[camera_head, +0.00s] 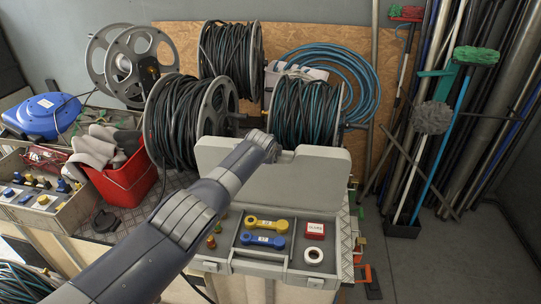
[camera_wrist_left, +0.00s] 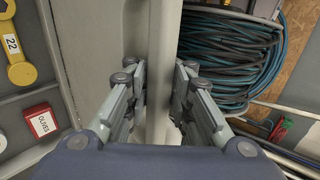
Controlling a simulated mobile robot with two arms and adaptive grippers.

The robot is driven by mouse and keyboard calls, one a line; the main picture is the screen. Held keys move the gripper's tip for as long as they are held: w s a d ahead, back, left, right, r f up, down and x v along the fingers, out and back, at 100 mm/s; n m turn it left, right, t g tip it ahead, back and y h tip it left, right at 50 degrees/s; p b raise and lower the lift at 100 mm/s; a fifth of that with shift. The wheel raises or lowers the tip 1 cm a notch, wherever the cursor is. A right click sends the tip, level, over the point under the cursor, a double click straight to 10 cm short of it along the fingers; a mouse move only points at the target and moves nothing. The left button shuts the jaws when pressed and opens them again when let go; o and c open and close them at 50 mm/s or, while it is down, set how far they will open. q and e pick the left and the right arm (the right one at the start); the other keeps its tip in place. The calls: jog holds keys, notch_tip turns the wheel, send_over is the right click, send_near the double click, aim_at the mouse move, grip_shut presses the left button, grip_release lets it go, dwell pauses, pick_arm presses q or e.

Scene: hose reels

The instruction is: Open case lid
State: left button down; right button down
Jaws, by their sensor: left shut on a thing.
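The grey case (camera_head: 300,268) sits on the bench with its lid (camera_head: 315,180) raised, standing roughly upright at the back of the tray. Its compartments hold a yellow tool (camera_head: 266,224), a blue tool (camera_head: 262,241), a red box (camera_head: 315,230) and a white ring (camera_head: 313,255). My left arm crosses the tray's left part and hides some of it. My left gripper (camera_head: 278,154) is at the lid's upper edge. In the left wrist view its fingers (camera_wrist_left: 157,105) lie on both sides of the lid edge (camera_wrist_left: 160,70), shut on it. My right gripper is not shown.
Large hose reels (camera_head: 308,110) stand close behind the lid. A red bucket (camera_head: 125,180) with gloves and a parts crate (camera_head: 40,195) are at left. Poles and brooms (camera_head: 440,130) lean at right. The floor (camera_head: 455,260) at lower right is clear.

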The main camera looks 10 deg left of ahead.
pick_arm(q)
jog(key=shift+w+r, duration=0.15)
jog(key=shift+r, duration=0.25)
jog(key=c, duration=1.6)
grip_release()
jog(key=shift+o, duration=0.4)
jog(key=shift+s, duration=0.2)
jog(key=shift+f, duration=0.15)
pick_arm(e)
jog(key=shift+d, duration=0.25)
pick_arm(q)
jog(key=shift+s, duration=0.1)
jog(key=v, duration=1.2)
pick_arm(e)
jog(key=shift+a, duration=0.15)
